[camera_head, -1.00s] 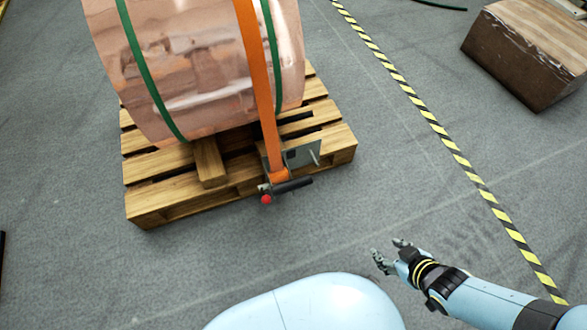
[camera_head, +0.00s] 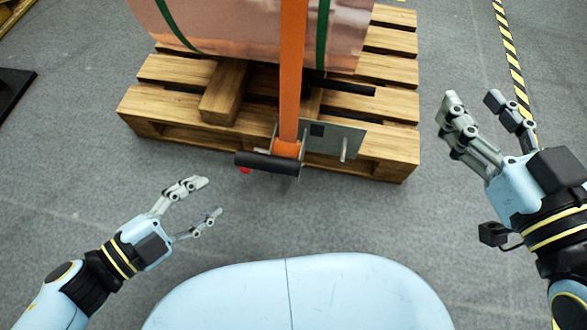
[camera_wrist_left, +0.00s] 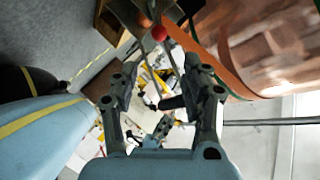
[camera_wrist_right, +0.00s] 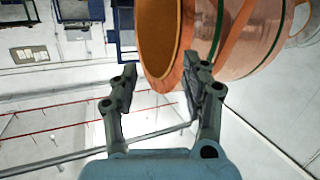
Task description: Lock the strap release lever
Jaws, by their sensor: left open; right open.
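The strap release lever (camera_head: 266,163) is a dark bar with a red knob (camera_head: 245,170) at its left end. It sits on a metal bracket (camera_head: 335,138) at the pallet's front edge, where the orange strap (camera_head: 291,75) comes down. The red knob also shows near the top of the left wrist view (camera_wrist_left: 159,33). My left gripper (camera_head: 213,197) is open and empty, below and left of the lever, apart from it. My right gripper (camera_head: 472,100) is open and empty, right of the pallet. The right wrist view shows nothing between its fingers (camera_wrist_right: 160,85).
The copper foil coil (camera_head: 230,30) with green bands rests on a wooden pallet (camera_head: 160,98). Yellow-black floor tape (camera_head: 510,50) runs at the right. A dark flat object (camera_head: 12,92) lies at the left edge. The grey floor before the pallet is clear.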

